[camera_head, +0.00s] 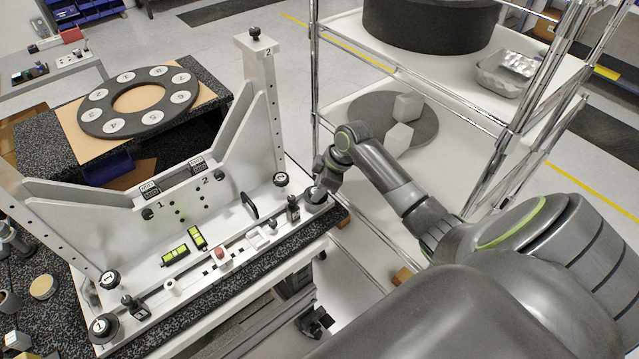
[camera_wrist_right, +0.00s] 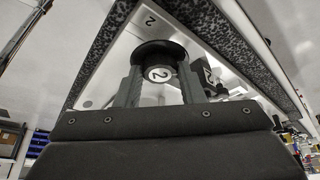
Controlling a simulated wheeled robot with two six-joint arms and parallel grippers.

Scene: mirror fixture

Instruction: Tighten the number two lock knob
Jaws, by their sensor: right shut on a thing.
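The mirror fixture (camera_head: 215,225) is a pale frame on a speckled dark table. In the head view, the knob (camera_head: 316,196) sits at the right front corner of the fixture, partly covered by my right gripper (camera_head: 322,186). In the wrist view, the right gripper's fingers (camera_wrist_right: 160,90) stand on both sides of the knob and are shut on it. My left gripper is not in view.
Knobs marked 1 (camera_head: 103,327) are at the left end. A chrome rack (camera_head: 420,85) stands close behind my right arm.

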